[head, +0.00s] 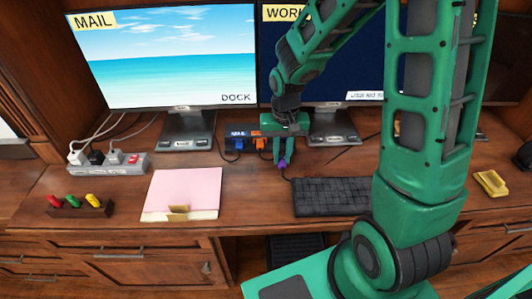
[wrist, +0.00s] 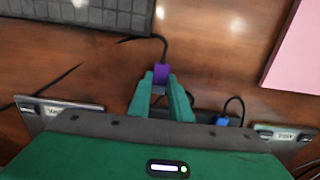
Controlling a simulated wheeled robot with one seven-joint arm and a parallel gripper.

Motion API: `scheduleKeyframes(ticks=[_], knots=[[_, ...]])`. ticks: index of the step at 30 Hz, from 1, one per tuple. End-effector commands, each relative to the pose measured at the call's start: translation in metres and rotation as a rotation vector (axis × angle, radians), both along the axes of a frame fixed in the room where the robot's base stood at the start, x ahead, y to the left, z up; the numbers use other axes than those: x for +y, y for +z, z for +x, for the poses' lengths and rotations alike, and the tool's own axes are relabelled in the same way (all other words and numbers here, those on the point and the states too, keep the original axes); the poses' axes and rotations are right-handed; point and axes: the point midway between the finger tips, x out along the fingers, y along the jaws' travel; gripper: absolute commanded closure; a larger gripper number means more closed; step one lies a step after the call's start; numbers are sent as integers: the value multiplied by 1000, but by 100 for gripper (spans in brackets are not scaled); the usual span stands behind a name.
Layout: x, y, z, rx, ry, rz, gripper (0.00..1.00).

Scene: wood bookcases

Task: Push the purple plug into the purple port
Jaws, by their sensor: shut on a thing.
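My gripper (head: 280,152) points down over the desk between the two monitor stands, and its fingers also show in the wrist view (wrist: 161,88). It is shut on the purple plug (wrist: 161,73), which has a dark cable running off its far end. The plug shows as a small purple patch (head: 282,163) at the fingertips in the head view. A dark dock (head: 238,129) stands behind, with a blue plug (head: 237,135) and an orange plug (head: 260,143). The blue plug also shows in the wrist view (wrist: 222,121). I cannot make out the purple port; my gripper covers part of the dock.
A black keyboard (head: 330,196) lies in front, right of my gripper. A pink paper pad (head: 182,192) lies to the left. The left monitor stand (head: 186,140) and right monitor stand (head: 335,132) flank the dock. Bare desk lies between pad and keyboard.

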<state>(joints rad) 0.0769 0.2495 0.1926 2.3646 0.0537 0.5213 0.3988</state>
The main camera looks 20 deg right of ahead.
Motion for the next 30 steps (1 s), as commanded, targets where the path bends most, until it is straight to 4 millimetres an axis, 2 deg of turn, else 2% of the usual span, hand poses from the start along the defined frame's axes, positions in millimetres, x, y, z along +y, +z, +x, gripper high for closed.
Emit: scheduleKeyframes(ticks=[3,14,30], knots=[[-5,-4,0,1,2,-2,100],[-5,-3,1,0,2,-2,100],[-17,-4,39,-1,2,-1,100]])
